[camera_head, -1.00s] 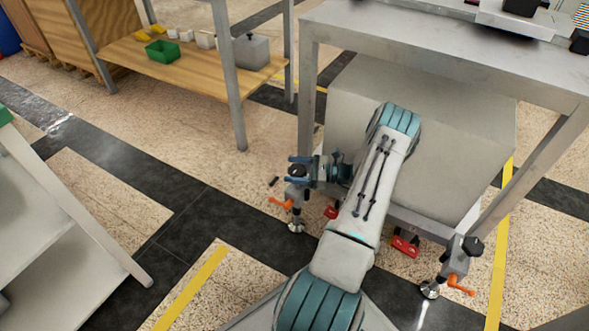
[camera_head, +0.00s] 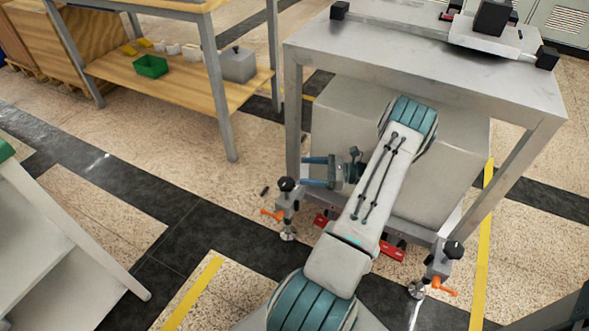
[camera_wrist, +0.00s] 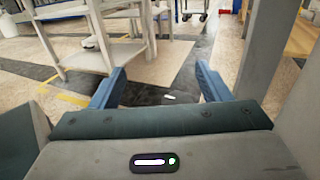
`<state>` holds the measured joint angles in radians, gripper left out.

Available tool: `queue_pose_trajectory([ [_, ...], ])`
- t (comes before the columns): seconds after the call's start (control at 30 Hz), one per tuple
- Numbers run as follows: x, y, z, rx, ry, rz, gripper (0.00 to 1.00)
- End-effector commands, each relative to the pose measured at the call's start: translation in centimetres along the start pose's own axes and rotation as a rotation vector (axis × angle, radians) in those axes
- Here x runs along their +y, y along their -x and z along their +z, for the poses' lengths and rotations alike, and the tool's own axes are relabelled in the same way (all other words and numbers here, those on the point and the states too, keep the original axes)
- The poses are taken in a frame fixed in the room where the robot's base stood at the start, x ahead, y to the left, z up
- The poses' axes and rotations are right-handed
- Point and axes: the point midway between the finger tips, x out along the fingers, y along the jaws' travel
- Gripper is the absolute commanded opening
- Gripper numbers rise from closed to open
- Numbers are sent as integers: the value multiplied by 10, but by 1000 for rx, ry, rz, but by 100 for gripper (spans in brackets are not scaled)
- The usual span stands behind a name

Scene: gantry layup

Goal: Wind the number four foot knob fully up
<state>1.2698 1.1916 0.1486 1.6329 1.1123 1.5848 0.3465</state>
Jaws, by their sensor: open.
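Two feet show on the near side of the grey steel stand (camera_head: 420,75) in the head view. The left foot has a black knob (camera_head: 286,184) on top, an orange lever (camera_head: 271,214) and a round metal pad on the floor. The right foot has a black knob (camera_head: 453,249) and an orange lever (camera_head: 443,290). I see no numbers, so I cannot tell which is number four. My gripper (camera_head: 306,172) is open, its blue fingers pointing left, just above and right of the left knob and apart from it. In the wrist view my gripper (camera_wrist: 157,86) has nothing between its fingers.
A grey box (camera_head: 350,115) fills the space under the stand, with red parts (camera_head: 392,250) low at its front. A wooden-shelved bench (camera_head: 180,80) with a green bin (camera_head: 150,66) stands behind left. A grey frame (camera_head: 70,235) is at left. The floor between is mostly clear.

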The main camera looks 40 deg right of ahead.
Motion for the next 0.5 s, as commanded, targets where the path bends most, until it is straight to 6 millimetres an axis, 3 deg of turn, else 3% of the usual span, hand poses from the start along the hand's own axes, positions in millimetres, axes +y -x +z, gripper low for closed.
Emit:
queue_pose_trajectory([
  [0.2,6,20,13,1,0,0,71],
  [0.5,6,22,13,1,0,1,71],
])
